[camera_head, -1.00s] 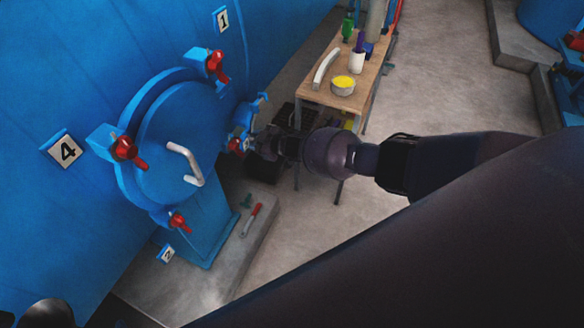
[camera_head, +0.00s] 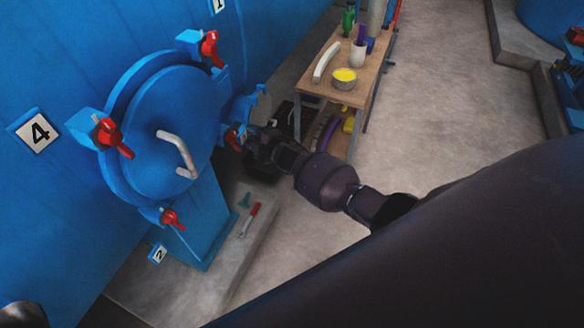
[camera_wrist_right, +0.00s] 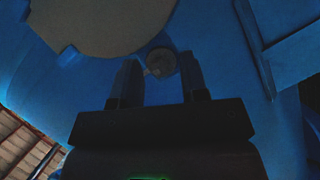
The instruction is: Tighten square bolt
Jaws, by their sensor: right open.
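The blue round hatch (camera_head: 160,125) with a white handle (camera_head: 177,155) carries red bolts around its rim: top (camera_head: 210,48), left (camera_head: 112,137), bottom (camera_head: 172,219) and right (camera_head: 233,138). My right gripper (camera_head: 246,139) is at the right-hand bolt, its dark fingers partly hiding that bolt's bracket. In the right wrist view, my right gripper (camera_wrist_right: 159,64) is open, with a finger on each side of a small round grey end (camera_wrist_right: 160,62). I cannot tell whether the fingers touch it, or whether it is square. My left gripper is not in view.
A wooden table (camera_head: 352,88) with a yellow-topped bowl (camera_head: 344,79), a curved white piece (camera_head: 326,62) and bottles stands behind my right arm. A red-handled tool (camera_head: 250,219) lies on the concrete ledge below the hatch. Grey floor (camera_head: 435,100) is open to the right.

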